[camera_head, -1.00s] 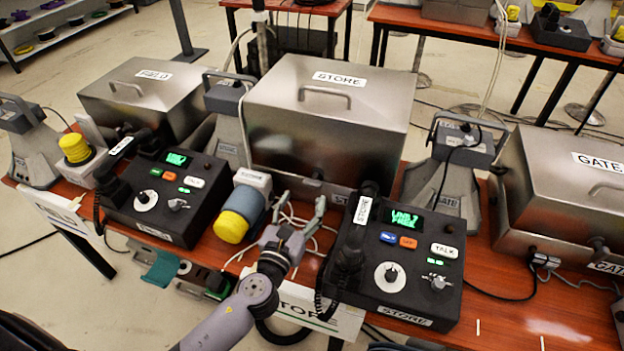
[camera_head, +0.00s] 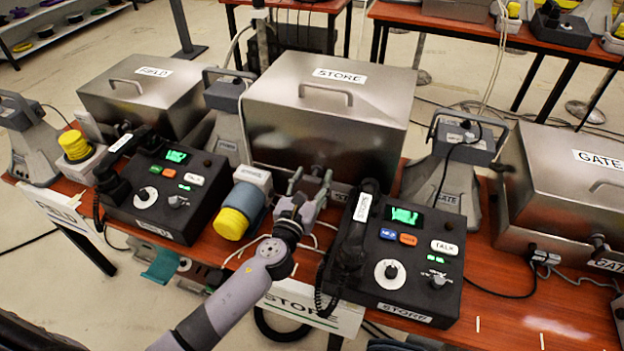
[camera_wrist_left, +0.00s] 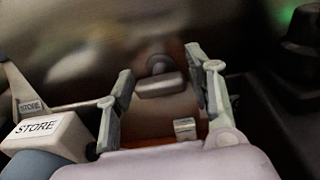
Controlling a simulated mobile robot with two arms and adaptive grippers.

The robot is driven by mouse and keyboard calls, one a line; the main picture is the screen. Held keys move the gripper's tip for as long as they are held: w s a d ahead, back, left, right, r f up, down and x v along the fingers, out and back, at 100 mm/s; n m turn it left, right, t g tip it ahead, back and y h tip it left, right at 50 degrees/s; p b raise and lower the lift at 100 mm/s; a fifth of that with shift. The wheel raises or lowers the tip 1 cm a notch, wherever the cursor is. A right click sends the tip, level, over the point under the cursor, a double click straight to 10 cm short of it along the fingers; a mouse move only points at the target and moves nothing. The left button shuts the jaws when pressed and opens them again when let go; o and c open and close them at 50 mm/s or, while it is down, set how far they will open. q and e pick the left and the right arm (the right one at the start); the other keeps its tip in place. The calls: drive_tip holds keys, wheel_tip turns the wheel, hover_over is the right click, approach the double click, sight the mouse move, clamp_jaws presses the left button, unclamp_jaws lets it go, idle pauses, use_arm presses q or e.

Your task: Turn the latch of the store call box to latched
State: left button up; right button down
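The store call box (camera_head: 328,115) is a large metal box with a lid handle and a STORE label, on the red-brown table. Its latch (camera_head: 318,170) is a small knob low on the front face. My left gripper (camera_head: 311,180) is open in front of the latch. In the left wrist view its fingers (camera_wrist_left: 160,75) stand on either side of the latch, with gaps showing. My right gripper is not in view.
The STORE phone console (camera_head: 400,265) with its handset stands close to the right of my gripper. A blue-grey cylinder with a yellow cap (camera_head: 238,212) lies to the left. The FIELD box (camera_head: 150,95) and GATE box (camera_head: 570,190) stand on either side.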

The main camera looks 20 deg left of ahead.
use_arm(q)
drive_tip(key=c, duration=0.8)
drive_tip(key=shift+n, duration=0.4)
drive_tip(key=n+b, duration=0.1)
drive_tip(key=n, duration=0.3)
drive_tip(key=shift+a, duration=0.1)
drive_tip(key=n, duration=0.4)
drive_tip(key=shift+n+b, duration=0.3)
drive_tip(key=shift+b, duration=0.1)
drive_tip(key=n, duration=0.4)
drive_tip(key=shift+a, duration=0.1)
drive_tip(key=shift+f+n, duration=0.1)
drive_tip(key=shift+n, duration=2)
